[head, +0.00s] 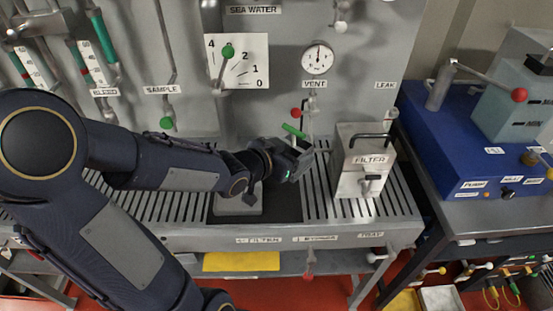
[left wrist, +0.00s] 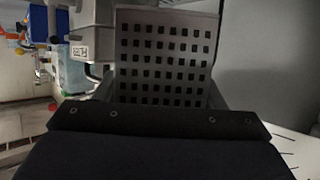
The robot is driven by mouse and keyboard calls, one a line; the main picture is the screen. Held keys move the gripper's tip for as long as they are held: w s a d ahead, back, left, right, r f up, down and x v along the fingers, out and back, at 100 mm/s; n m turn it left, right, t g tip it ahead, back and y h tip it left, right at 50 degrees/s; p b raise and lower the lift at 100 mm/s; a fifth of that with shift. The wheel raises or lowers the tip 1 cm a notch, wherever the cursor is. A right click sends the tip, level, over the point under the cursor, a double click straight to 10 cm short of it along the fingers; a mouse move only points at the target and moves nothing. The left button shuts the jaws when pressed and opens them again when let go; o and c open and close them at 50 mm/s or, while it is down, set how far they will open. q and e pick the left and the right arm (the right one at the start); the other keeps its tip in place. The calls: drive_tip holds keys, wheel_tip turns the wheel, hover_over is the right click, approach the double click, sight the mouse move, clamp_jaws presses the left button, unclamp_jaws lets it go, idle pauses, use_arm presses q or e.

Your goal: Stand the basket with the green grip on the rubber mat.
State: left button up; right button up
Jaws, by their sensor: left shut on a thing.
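My left gripper (head: 300,158) is at the end of my arm, in front of the panel and left of the filter housing. It is shut on the basket with the green grip. The green grip (head: 293,131) shows just above the fingers in the head view. A grey perforated wall of the basket (left wrist: 165,55) fills the upper middle of the left wrist view. The fingers' hold is hidden. The dark rubber mat (head: 281,214) lies on the slatted bench, below and left of the gripper. My right gripper is not in view.
A grey block (head: 238,204) stands on the mat's left part, partly hidden by my arm. The filter housing (head: 352,181) with a black handle stands right of the gripper. Slatted bench (head: 318,200) lies between mat and housing. A blue pump unit (head: 440,140) is farther right.

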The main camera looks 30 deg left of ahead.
use_arm(q)
drive_tip(key=w+a+f, duration=0.3)
drive_tip(key=f, duration=0.1)
drive_tip(key=w+a+f+p, duration=0.1)
drive_tip(key=w+a+f, duration=0.3)
drive_tip(key=shift+w+a+f, duration=0.15)
drive_tip(key=shift+a, duration=0.15)
drive_tip(key=shift+w+a+f, duration=0.1)
drive_tip(key=shift+f, duration=1.55)
drive_tip(key=shift+f, duration=0.1)
drive_tip(key=shift+f, duration=0.15)
drive_tip(key=o, duration=1.1)
